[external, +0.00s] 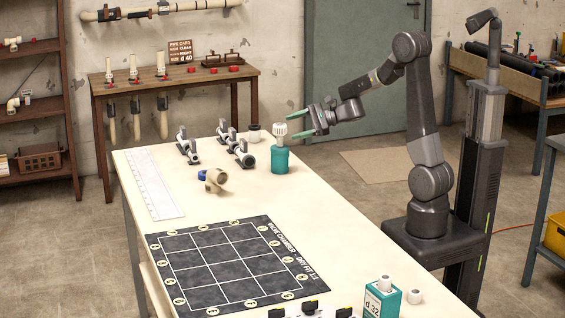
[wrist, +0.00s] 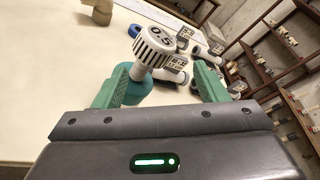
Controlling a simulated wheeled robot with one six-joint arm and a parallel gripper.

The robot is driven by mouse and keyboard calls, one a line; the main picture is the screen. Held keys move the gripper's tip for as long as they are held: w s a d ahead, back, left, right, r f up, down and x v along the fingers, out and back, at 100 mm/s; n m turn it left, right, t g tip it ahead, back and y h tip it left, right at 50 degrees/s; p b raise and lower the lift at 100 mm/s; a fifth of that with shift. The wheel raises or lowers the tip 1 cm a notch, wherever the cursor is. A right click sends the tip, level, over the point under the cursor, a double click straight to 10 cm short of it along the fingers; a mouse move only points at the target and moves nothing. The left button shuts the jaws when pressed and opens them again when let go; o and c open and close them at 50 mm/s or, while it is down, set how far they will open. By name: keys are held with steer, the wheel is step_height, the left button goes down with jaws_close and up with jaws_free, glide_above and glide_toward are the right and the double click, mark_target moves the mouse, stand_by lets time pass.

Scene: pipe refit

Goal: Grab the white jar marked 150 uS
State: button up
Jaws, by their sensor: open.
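I cannot make out a white jar marked 150 uS in either view. A teal container with a white ribbed top (external: 280,150) stands upright at the table's far right edge. In the wrist view its ribbed top (wrist: 152,45) reads "0-5", and its teal body (wrist: 137,90) is partly hidden by my left finger. My gripper (external: 312,122) is open and empty, with teal fingers, just right of the ribbed top in the external view. In the wrist view the container shows between my fingers (wrist: 156,80), nearer the left one.
A black grid mat (external: 235,265), a teal d 32 box (external: 382,299) and a small white cup (external: 415,296) are nearer.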

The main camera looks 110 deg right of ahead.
steer(key=w+d+n+g+y+p, duration=0.25)
steer(key=d+n+g+p, duration=0.35)
steer(key=d+n, duration=0.7)
steer(key=n+g+h+p, duration=0.2)
steer(key=n+g+p, duration=0.3)
steer(key=n+p, duration=0.4)
glide_toward(253, 131)
steer(key=shift+n+y, duration=0.25)
steer(key=shift+n, duration=0.25)
steer(key=d+f, duration=0.2)
steer(key=w+d+f, duration=0.1)
steer(key=d+f, duration=0.1)
steer(key=shift+d+f, duration=0.1)
steer(key=shift+f, duration=0.25)
steer(key=shift+s+p+x, duration=0.2)
steer(key=shift+p+x, duration=0.75)
steer(key=shift+x, duration=1.9)
steer(key=c, duration=1.1)
